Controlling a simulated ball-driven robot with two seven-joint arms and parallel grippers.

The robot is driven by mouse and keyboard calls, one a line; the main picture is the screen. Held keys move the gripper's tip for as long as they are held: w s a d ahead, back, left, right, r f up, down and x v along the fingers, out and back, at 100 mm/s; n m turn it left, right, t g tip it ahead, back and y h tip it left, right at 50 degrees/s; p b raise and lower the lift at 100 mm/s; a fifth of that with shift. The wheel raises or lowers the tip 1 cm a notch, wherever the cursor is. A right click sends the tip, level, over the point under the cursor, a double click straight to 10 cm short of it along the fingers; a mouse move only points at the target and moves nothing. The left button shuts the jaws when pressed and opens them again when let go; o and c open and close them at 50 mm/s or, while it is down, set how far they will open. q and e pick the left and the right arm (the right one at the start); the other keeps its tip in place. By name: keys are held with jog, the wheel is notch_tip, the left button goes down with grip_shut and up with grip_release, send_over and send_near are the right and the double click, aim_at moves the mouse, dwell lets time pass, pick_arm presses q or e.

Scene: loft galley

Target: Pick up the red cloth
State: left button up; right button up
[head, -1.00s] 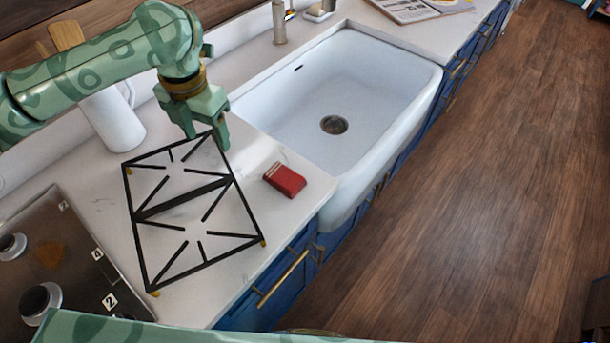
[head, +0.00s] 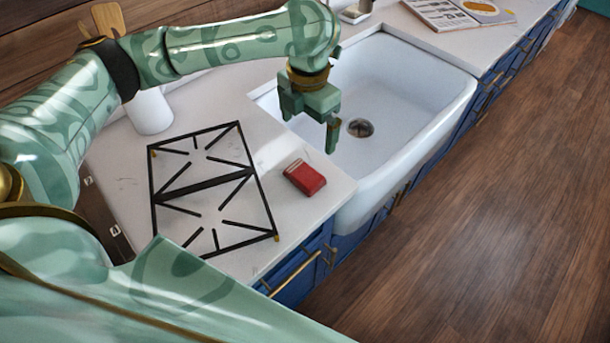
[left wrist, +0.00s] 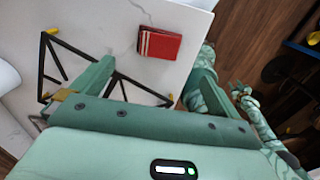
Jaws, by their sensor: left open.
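The red cloth (head: 305,178) is a small folded block lying on the white counter, between the black grate and the sink. It also shows in the left wrist view (left wrist: 159,44), near the top, beyond my fingers. My left gripper (head: 309,118) is open and empty. In the head view it hangs above and behind the cloth, over the near left part of the sink, apart from the cloth.
A black metal grate (head: 205,190) lies flat on the counter left of the cloth. The white sink (head: 425,105) is to the right. An open book (head: 440,14) lies at the back right.

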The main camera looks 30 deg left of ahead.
pick_arm(q)
jog(key=b, duration=0.3)
send_over(307, 170)
notch_tip(307, 170, down, 9)
notch_tip(307, 170, down, 5)
jog(key=shift+f+b, duration=0.1)
jog(key=shift+b, duration=1.05)
jog(key=c, duration=0.8)
